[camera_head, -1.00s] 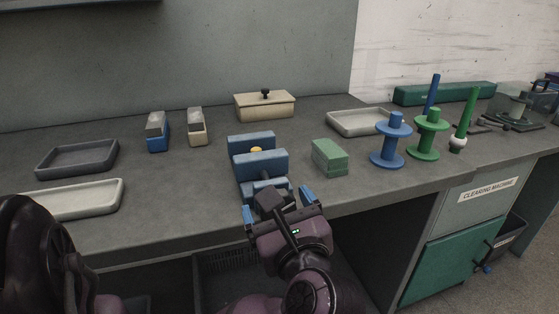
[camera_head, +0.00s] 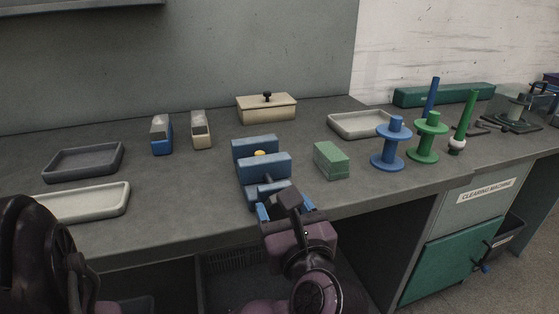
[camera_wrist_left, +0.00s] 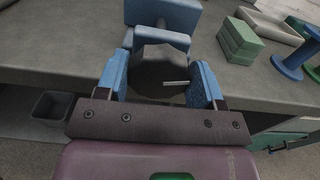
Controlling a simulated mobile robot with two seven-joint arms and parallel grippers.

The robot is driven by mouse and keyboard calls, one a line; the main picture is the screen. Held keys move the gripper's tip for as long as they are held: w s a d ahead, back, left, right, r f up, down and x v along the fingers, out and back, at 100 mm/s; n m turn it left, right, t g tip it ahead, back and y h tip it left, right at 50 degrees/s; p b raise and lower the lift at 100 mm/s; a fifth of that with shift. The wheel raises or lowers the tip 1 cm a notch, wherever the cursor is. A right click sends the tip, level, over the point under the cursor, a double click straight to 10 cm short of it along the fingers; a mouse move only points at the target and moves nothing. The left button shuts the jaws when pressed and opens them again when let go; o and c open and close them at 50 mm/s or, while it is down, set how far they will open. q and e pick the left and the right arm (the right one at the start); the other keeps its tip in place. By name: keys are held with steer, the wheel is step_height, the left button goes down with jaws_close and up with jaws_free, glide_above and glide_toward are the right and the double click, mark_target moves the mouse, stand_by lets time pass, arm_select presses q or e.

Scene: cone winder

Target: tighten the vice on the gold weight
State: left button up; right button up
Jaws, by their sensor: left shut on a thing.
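The blue vice (camera_head: 264,167) stands near the front edge of the bench. The gold weight (camera_head: 260,153) shows as a small yellow top between its two jaws; its lower part is hidden, and I cannot tell whether both jaws touch it. My left gripper (camera_head: 285,206) is at the front of the vice, its blue fingers shut on the dark vice handle. In the left wrist view the dark rounded handle (camera_wrist_left: 160,72) sits between the two fingers, with the blue vice (camera_wrist_left: 168,14) just beyond. My right gripper is not in view.
A green block (camera_head: 331,160) stands just right of the vice, with blue (camera_head: 390,145) and green (camera_head: 428,138) spools farther right. A lidded beige box (camera_head: 266,108) is behind. Trays (camera_head: 83,162) lie at left. Bench between trays and vice is clear.

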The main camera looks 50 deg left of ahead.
arm_select(q)
steer(key=shift+w+d+f+m+p, duration=0.1)
steer(key=shift+m+p, duration=2.45)
steer(key=shift+m, duration=0.5)
steer(key=shift+w+m+p, duration=0.1)
steer(key=shift+m+p, duration=2.45)
steer(key=shift+m, duration=0.5)
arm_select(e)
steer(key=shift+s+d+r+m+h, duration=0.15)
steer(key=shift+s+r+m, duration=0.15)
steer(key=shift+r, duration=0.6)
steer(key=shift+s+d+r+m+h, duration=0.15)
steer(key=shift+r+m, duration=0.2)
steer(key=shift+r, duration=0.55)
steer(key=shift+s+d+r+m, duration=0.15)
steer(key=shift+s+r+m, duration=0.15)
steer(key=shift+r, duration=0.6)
arm_select(q)
steer(key=shift+f, duration=0.1)
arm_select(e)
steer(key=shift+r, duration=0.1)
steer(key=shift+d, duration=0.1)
arm_select(q)
steer(key=o, duration=0.9)
steer(key=shift+d, duration=0.2)
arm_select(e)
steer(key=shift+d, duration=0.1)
